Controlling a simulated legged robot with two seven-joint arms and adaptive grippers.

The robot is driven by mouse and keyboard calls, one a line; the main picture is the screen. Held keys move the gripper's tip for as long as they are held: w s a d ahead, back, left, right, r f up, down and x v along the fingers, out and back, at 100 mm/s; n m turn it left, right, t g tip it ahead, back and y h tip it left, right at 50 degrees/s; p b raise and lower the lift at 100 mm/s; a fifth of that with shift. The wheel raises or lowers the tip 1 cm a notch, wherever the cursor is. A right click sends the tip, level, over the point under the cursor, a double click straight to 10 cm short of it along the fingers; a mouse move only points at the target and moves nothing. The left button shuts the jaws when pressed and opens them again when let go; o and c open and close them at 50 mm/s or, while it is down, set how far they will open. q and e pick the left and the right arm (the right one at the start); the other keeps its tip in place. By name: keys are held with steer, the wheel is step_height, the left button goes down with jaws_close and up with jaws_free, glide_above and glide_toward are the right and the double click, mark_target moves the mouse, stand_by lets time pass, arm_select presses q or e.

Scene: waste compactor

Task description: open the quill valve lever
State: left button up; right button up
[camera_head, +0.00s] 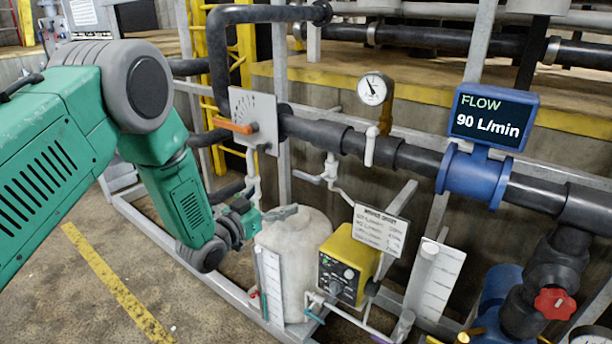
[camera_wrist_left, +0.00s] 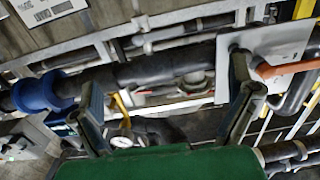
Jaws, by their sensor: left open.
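A small light-grey valve with a handle (camera_head: 331,168) sits on a thin line under the dark main pipe (camera_head: 405,155); I cannot tell for sure whether it is the quill valve lever. A white lever (camera_head: 369,146) hangs below the pressure gauge, and an orange lever (camera_head: 234,127) lies across a graduated plate. My left gripper (camera_head: 272,213) is above the white tank, left of and below the small valve, apart from it. In the left wrist view my left gripper (camera_wrist_left: 163,78) is open and empty, with the pipe beyond its spread fingers. My right gripper is not in view.
The white tank (camera_head: 295,250) and yellow pump box (camera_head: 345,265) stand below the pipe. A blue flow meter (camera_head: 468,178) reads 90 L/min. The pressure gauge (camera_head: 373,89) stands above the pipe. A red knob (camera_head: 554,303) is at lower right. Open floor lies at lower left.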

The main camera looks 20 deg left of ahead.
arm_select(q)
steer(key=shift+p+v, duration=0.3)
steer(key=shift+v, duration=0.9)
steer(key=shift+s+d, duration=0.1)
steer(key=v, duration=1.2)
